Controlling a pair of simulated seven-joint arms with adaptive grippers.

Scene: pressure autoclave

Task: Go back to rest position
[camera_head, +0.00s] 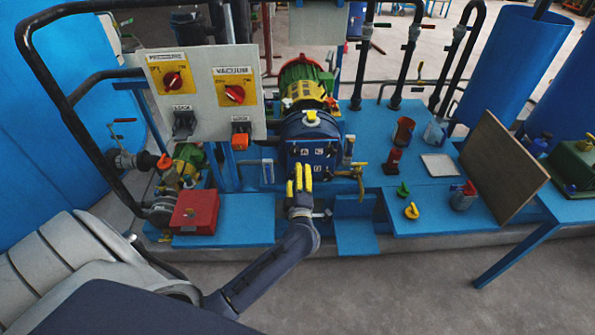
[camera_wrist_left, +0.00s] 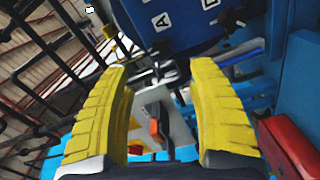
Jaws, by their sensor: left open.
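My left gripper (camera_head: 299,180) has yellow fingers and is in the middle of the head view, in front of the lower part of the blue autoclave vessel (camera_head: 312,152). Its fingers are apart, with nothing between them. In the left wrist view, the two yellow fingers (camera_wrist_left: 160,115) are spread wide. The vessel's blue face with letter labels (camera_wrist_left: 180,22) shows above them; I cannot tell whether they touch it. My right gripper is not in either view.
A control panel (camera_head: 206,95) with red knobs stands left of the vessel, and a red box (camera_head: 196,212) lies below it. Grey floor (camera_head: 400,295) in front is clear.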

